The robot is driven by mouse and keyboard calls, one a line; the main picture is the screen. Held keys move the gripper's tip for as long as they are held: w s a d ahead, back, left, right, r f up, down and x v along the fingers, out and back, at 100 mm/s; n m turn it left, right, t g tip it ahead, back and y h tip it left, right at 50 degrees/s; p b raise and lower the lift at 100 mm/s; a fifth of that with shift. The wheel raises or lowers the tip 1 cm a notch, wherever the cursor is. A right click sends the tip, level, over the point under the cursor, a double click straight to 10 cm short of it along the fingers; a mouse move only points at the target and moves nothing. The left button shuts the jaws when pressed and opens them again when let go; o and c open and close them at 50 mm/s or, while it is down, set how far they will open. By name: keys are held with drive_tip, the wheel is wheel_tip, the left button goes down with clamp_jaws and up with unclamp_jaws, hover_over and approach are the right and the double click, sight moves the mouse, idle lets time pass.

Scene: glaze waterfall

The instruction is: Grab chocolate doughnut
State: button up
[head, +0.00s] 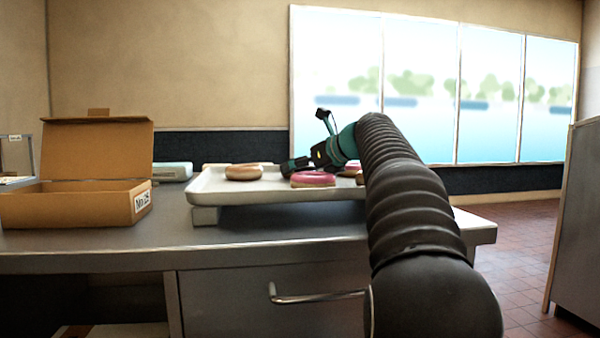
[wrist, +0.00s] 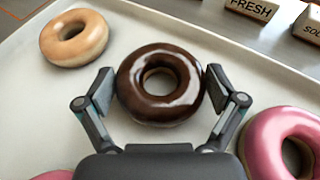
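The chocolate doughnut (wrist: 158,108), ring-shaped with dark glossy glaze, lies on the white tray (wrist: 221,50) in the wrist view. My gripper (wrist: 158,88) is open, with one finger at each side of the chocolate doughnut. The left finger is very close to its edge, and the right finger is near its other edge; I cannot tell whether they touch it. In the head view my gripper (head: 308,140) is low over the tray (head: 213,186), and I cannot make out the chocolate doughnut there.
A plain glazed doughnut (wrist: 75,37) lies at the upper left of the tray and a pink doughnut (wrist: 284,143) at the right. Small signs (wrist: 250,9) stand beyond the tray. An open cardboard box (head: 70,207) stands left of the tray on the metal counter (head: 165,238).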

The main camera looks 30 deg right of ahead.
drive_tip(key=c, duration=0.3)
drive_tip(key=shift+c, duration=0.2)
